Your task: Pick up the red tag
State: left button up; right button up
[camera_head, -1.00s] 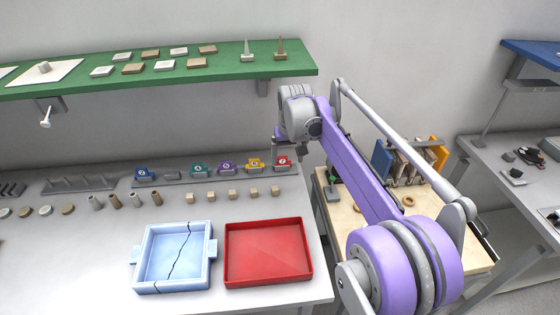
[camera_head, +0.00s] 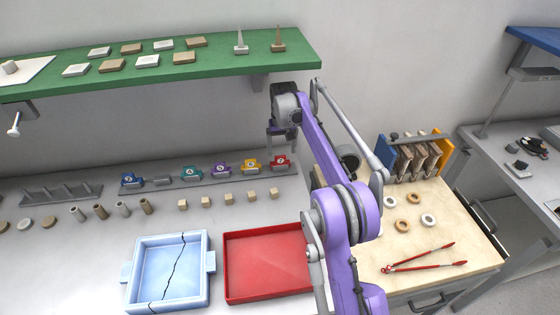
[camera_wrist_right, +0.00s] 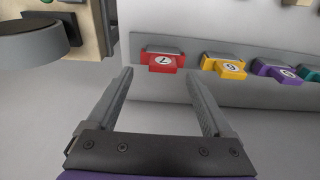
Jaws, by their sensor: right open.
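The red tag (camera_head: 281,161) with a white number disc is the rightmost of a row of coloured tags on a grey rail. It also shows in the right wrist view (camera_wrist_right: 166,61), beyond the fingertips and between their lines. My right gripper (camera_head: 284,140) is above and close to the red tag in the head view. In the wrist view the right gripper (camera_wrist_right: 160,82) has its two fingers apart with nothing between them. My left gripper is not in view.
A yellow tag (camera_head: 252,165) is beside the red one, then purple (camera_head: 221,169), teal and blue tags. A green shelf (camera_head: 215,68) overhangs the back. Small cubes, a red tray (camera_head: 266,296) and a cracked blue tray (camera_head: 128,290) are in front.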

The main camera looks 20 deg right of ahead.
aim_at(280, 156)
jog(key=f, duration=0.2)
jog(key=w+f, duration=0.1)
jog(key=f, duration=0.1)
jog(key=shift+a+f, duration=0.1)
jog(key=shift+f, duration=0.1)
jog(key=shift+s, duration=0.1)
grip_shut()
jog(key=shift+r, duration=0.1)
